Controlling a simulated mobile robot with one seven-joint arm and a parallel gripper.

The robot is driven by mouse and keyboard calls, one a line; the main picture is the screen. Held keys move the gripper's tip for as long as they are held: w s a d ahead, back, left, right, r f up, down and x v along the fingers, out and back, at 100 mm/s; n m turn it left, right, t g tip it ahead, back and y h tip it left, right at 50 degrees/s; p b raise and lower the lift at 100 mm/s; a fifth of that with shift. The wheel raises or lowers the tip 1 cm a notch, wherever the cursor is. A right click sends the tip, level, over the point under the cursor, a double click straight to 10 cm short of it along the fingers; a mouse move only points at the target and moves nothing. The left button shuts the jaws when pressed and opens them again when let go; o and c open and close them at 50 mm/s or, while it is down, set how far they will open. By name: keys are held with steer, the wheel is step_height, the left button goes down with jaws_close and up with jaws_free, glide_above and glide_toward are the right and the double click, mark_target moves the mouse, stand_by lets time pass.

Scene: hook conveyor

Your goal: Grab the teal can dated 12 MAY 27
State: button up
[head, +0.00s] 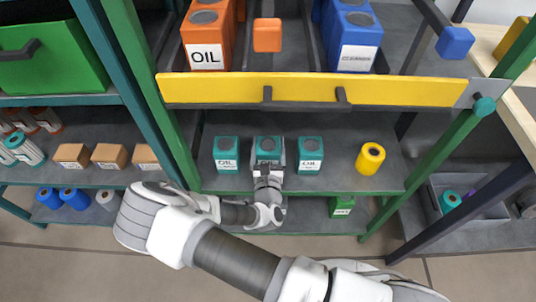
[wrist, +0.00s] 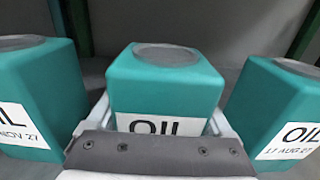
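Three teal cans marked OIL stand in a row on the middle shelf. The middle can (head: 267,145) is between the two fingers of my gripper (head: 269,158). In the wrist view the middle can (wrist: 165,85) is straight ahead, and the gripper body hides its date below OIL. My gripper (wrist: 160,122) has one white finger along each side of this can. I cannot tell whether they press on it. The left can (wrist: 38,90) has a label ending in NOV 27. The right can (wrist: 285,105) reads 17 AUG 27. These side cans also show in the head view, left (head: 227,154) and right (head: 311,154).
A yellow can (head: 370,158) stands further right on the same shelf. A yellow beam (head: 315,89) crosses above the cans. Green posts (head: 440,165) bound the rack. A green box (head: 342,206) is on the lower shelf. Orange and blue (head: 357,40) containers sit above.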

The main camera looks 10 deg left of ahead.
jaws_close()
steer(key=shift+r, duration=0.1)
